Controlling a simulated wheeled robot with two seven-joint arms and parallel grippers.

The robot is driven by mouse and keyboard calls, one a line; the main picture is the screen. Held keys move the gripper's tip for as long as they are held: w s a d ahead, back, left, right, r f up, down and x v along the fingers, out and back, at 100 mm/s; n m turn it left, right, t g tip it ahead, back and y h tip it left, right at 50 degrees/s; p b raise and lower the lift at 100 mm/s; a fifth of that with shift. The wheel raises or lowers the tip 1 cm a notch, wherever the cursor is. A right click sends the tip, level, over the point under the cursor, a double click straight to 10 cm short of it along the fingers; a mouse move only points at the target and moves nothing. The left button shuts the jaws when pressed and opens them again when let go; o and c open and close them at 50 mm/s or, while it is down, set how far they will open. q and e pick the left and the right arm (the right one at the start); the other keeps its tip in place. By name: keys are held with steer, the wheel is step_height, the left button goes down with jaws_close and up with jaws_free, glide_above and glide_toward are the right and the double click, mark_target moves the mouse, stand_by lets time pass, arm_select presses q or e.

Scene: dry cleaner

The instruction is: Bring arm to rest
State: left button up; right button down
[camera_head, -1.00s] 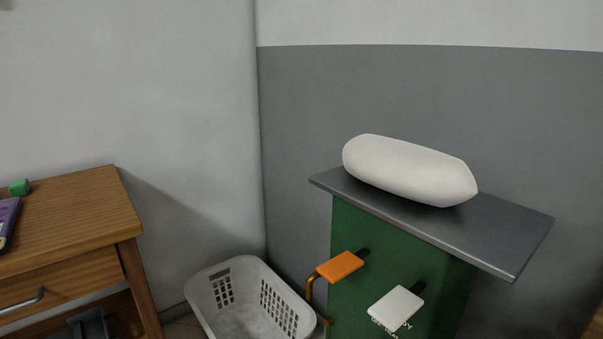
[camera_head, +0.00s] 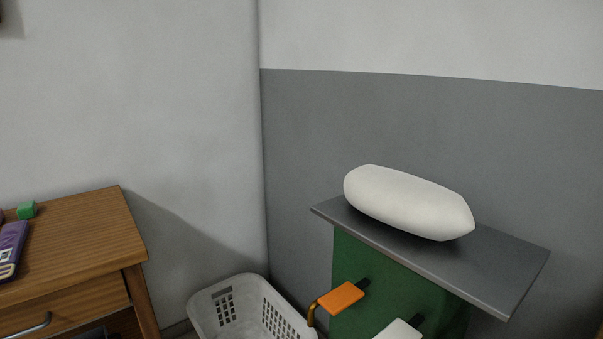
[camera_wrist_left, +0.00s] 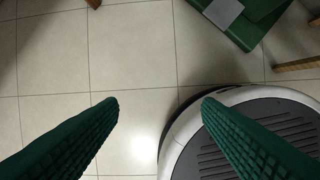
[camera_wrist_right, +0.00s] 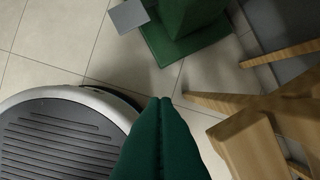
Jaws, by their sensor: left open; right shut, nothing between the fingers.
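My left gripper (camera_wrist_left: 160,105) shows in the left wrist view with its two green fingers wide apart and nothing between them. It hangs over the tiled floor (camera_wrist_left: 130,50). My right gripper (camera_wrist_right: 160,105) shows in the right wrist view with its green fingers together and nothing held. It also points down over the floor, close to a wooden piece at the right. Neither gripper shows in the head view.
A green stand with a grey top (camera_head: 493,262) bears a white padded form (camera_head: 408,203). Orange (camera_head: 341,298) and white (camera_head: 400,330) pedals stick out below. A white basket (camera_head: 230,294) stands beside it.

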arm_select(q)
steer(key=s+a+f+p, duration=0.1)
steer(key=s+f+p, duration=0.3)
steer(key=s+p, duration=0.3)
steer(key=s+a+f+g+p, duration=0.1)
steer(key=s+a+f+p, duration=0.1)
steer(key=s+p, duration=0.5)
steer(key=s+f, duration=0.1)
steer(key=s, duration=0.3)
steer(key=shift+s+f+g+p, duration=0.3)
steer(key=shift+s+f, duration=0.05)
steer(key=shift+f, duration=0.05)
arm_select(e)
steer(key=s+d+f, duration=0.1)
steer(key=s+f, duration=0.3)
steer(key=s, duration=0.5)
steer(key=s+d+f+g, duration=0.1)
steer(key=s+d+f, duration=0.1)
steer(key=s, duration=0.7)
steer(key=shift+s+d+f+g, duration=0.15)
steer(key=shift+s+f+g, duration=0.2)
steer(key=shift+f, duration=0.55)
arm_select(q)
steer(key=shift+a, duration=0.1)
